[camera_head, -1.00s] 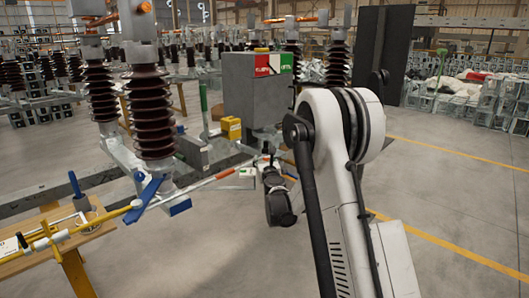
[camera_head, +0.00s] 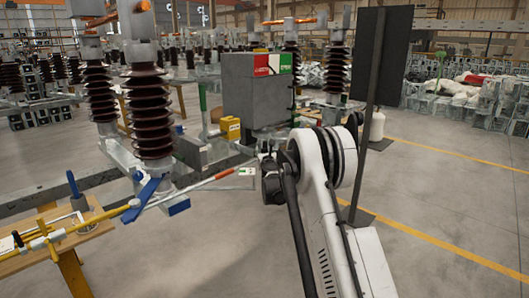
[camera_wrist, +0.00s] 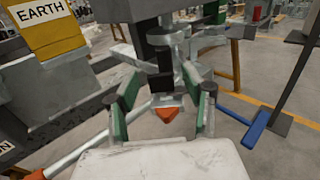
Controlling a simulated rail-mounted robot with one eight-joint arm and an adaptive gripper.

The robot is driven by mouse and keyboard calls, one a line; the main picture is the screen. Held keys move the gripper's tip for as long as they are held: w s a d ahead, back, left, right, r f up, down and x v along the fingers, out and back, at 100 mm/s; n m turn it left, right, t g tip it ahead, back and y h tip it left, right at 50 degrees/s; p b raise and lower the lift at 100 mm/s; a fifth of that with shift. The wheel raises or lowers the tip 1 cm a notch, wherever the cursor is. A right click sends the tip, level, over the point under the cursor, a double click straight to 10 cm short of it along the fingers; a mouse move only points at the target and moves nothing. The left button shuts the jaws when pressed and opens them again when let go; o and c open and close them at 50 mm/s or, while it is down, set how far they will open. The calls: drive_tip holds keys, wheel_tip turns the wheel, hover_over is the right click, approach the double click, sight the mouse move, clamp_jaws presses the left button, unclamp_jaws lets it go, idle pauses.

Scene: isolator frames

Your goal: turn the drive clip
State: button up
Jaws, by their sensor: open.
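In the wrist view my gripper (camera_wrist: 160,88) is open, with a green-padded finger on each side of a dark upright shaft (camera_wrist: 160,62). A grey metal piece with an orange part (camera_wrist: 168,114) sits low between the fingers. I take this shaft assembly to be the drive clip's place, but cannot single out the clip. Whether the pads touch anything is unclear. In the head view my gripper is mostly hidden by my wrist, just below the grey drive box (camera_head: 256,100) with its red and green labels.
A yellow EARTH box (camera_wrist: 48,28) is close at the upper left of the wrist view. A red-and-white rod (camera_head: 205,182) runs left from below the drive box. Brown insulators (camera_head: 150,115) stand left, a dark panel (camera_head: 380,55) right. The floor in front is clear.

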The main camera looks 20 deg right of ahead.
drive_tip(key=shift+x, duration=0.85)
clamp_jaws()
drive_tip(key=shift+s+d+n+y, duration=0.1)
drive_tip(key=shift+n+y, duration=0.3)
drive_tip(key=shift+y, duration=0.2)
drive_tip(key=shift+n+t+y+b, duration=0.35)
drive_tip(key=shift+n+y, duration=0.25)
drive_tip(key=shift+y, duration=0.3)
drive_tip(key=n+y, duration=0.4)
drive_tip(key=y, duration=0.2)
drive_tip(key=shift+y, duration=0.4)
drive_tip(key=n+g+y, duration=0.2)
drive_tip(key=n+y, duration=0.1)
drive_tip(key=n+g+y, duration=0.2)
drive_tip(key=y, duration=0.2)
drive_tip(key=shift+s+n+y, duration=0.15)
drive_tip(key=shift+n+y, duration=0.15)
drive_tip(key=shift+n, duration=0.1)
drive_tip(key=shift+n+g+y, duration=0.35)
drive_tip(key=shift+n+y, duration=0.05)
drive_tip(key=shift+y, duration=0.1)
